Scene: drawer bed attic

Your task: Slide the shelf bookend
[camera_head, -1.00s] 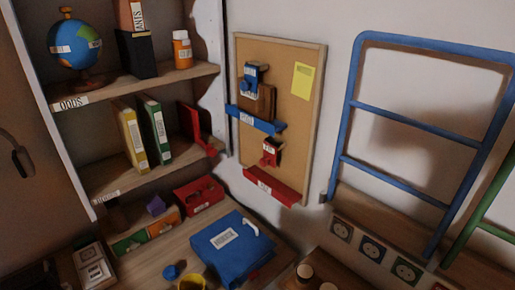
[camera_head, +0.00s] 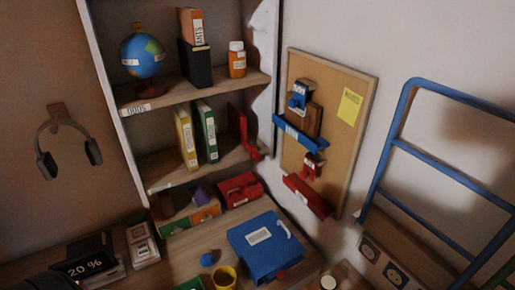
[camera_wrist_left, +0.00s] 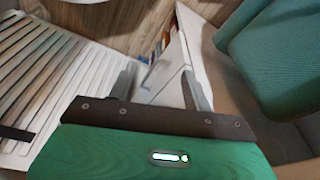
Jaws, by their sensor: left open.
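The red bookend (camera_head: 240,132) stands at the right end of the lower shelf (camera_head: 165,172), near the white side wall of the shelf unit. A yellow book (camera_head: 186,138) and a green book (camera_head: 207,130) stand to its left, with a gap between them and the bookend. My left gripper (camera_wrist_left: 160,70) shows only in the left wrist view, open, with nothing between its fingers. It is away from the bookend, which I cannot make out in that view. My right gripper is not in view.
Above are a globe (camera_head: 142,55), a black box (camera_head: 195,65) and an orange jar (camera_head: 237,60). A blue case (camera_head: 262,250) lies on the desk below. A teal padded seat (camera_wrist_left: 270,50) and white slats (camera_wrist_left: 50,75) lie near the left gripper.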

